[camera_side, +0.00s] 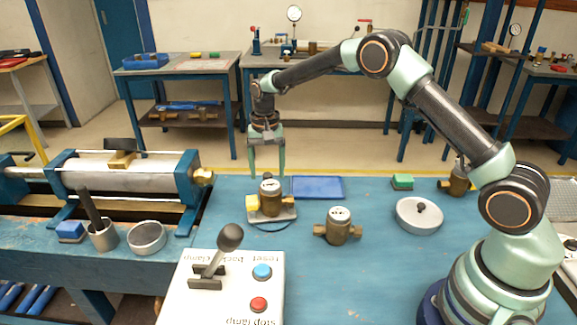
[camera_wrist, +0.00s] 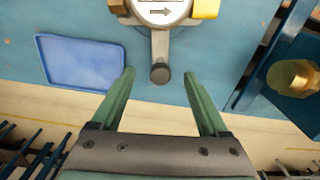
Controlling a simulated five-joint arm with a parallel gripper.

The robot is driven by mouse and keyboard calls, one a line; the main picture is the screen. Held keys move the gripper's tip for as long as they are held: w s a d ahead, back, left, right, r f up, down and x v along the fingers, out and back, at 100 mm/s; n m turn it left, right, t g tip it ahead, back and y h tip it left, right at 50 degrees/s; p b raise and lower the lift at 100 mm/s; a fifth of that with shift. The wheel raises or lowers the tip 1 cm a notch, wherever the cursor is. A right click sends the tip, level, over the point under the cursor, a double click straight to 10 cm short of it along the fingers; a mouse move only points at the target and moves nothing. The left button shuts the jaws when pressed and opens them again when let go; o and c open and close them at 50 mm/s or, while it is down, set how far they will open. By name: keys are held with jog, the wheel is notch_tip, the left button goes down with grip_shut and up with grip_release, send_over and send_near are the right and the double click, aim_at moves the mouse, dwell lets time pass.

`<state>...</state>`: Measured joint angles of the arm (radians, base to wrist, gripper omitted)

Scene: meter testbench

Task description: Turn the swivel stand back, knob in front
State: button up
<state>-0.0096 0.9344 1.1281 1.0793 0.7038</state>
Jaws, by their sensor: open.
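The swivel stand (camera_side: 284,216) is a grey plate on the blue bench, with a brass meter (camera_side: 271,198) upright on it and a yellow block (camera_side: 252,203) at its left. In the wrist view, the stand's grey arm (camera_wrist: 160,45) points toward my gripper and ends in a dark round knob (camera_wrist: 160,74). The meter's white dial (camera_wrist: 160,10) with an arrow is cut by the top edge. My gripper (camera_side: 267,173) points down behind the meter. It is open, its green fingertips (camera_wrist: 158,75) on either side of the knob with gaps.
A blue tray (camera_side: 318,188) lies right of the stand. A control box (camera_side: 225,285) with a black lever (camera_side: 228,240) is in front. A clamp bench (camera_side: 125,180) stands left.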

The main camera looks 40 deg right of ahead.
jog(key=shift+s+d, duration=0.6)
jog(key=shift+d, duration=0.1)
dwell(0.3)
jog(key=o, duration=0.4)
jog(key=shift+c, duration=0.2)
jog(key=shift+r, duration=2.75)
jog(key=shift+w+a+r, duration=0.3)
jog(key=shift+a+r, duration=0.05)
jog(key=shift+r, duration=0.25)
jog(key=shift+w+a+r, duration=0.3)
jog(key=shift+a+r, duration=0.05)
jog(key=shift+r, duration=0.25)
jog(key=shift+f, duration=2.8)
